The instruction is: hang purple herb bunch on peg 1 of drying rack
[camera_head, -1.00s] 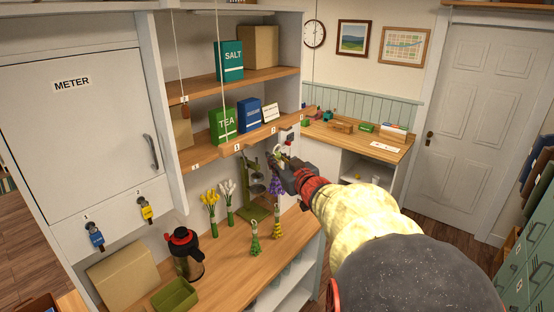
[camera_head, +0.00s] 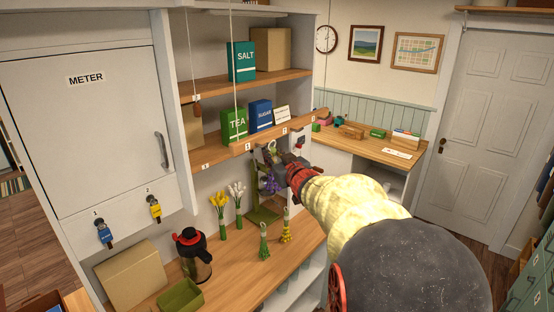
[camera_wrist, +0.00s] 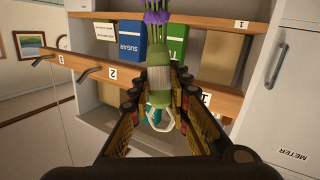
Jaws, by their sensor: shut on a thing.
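The purple herb bunch (camera_head: 271,185) hangs flowers down below my gripper (camera_head: 278,164) in the camera_head view. In the upside-down wrist view, my gripper (camera_wrist: 159,85) is shut on the bunch's green and pale wrapped stem (camera_wrist: 160,72). The purple flowers (camera_wrist: 157,16) are at the top edge, and a white hanging loop (camera_wrist: 160,123) sticks out beyond the fingers. Label 1 (camera_head: 248,146) is left of my gripper. Dark pegs show near labels 2 and 3 (camera_wrist: 91,73); I cannot make out peg 1.
A green stand (camera_head: 263,211) is just below my gripper. Yellow (camera_head: 219,203) and white flowers (camera_head: 236,192) and two small bunches (camera_head: 264,240) stand on the counter. Boxes (camera_head: 235,124) fill the shelf above.

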